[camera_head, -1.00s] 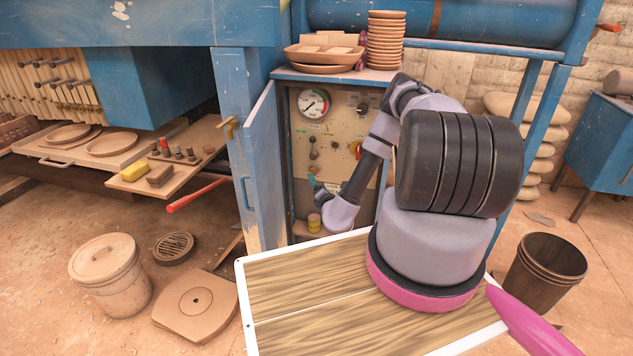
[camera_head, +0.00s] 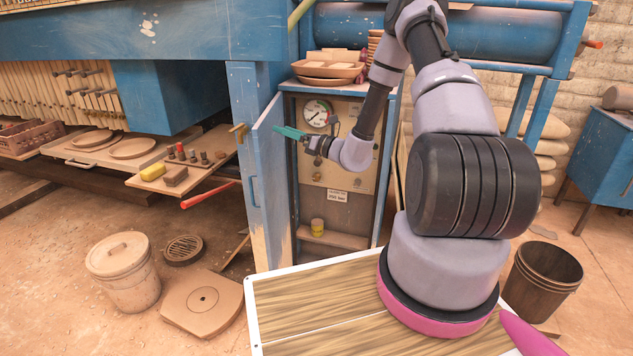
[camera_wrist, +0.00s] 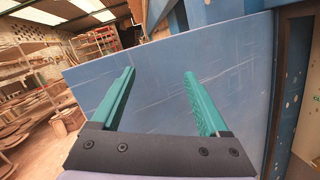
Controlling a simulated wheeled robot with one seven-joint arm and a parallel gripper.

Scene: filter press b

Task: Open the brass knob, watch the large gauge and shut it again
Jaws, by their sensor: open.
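The large gauge (camera_head: 317,113) has a white dial with a red sector and sits at the top left of the beige panel (camera_head: 352,178) inside the blue cabinet. Its needle reading is too small to tell. My gripper (camera_head: 278,132) is in front of the panel, just below and left of the gauge, with teal fingers pointing left. In the wrist view my gripper (camera_wrist: 158,74) is open and empty, facing the blue door (camera_wrist: 165,95).
The cabinet door (camera_head: 268,185) stands open left of the panel, close to my fingertips. Clay dishes (camera_head: 328,70) sit on top. A lidded bucket (camera_head: 122,270) stands on the floor at left.

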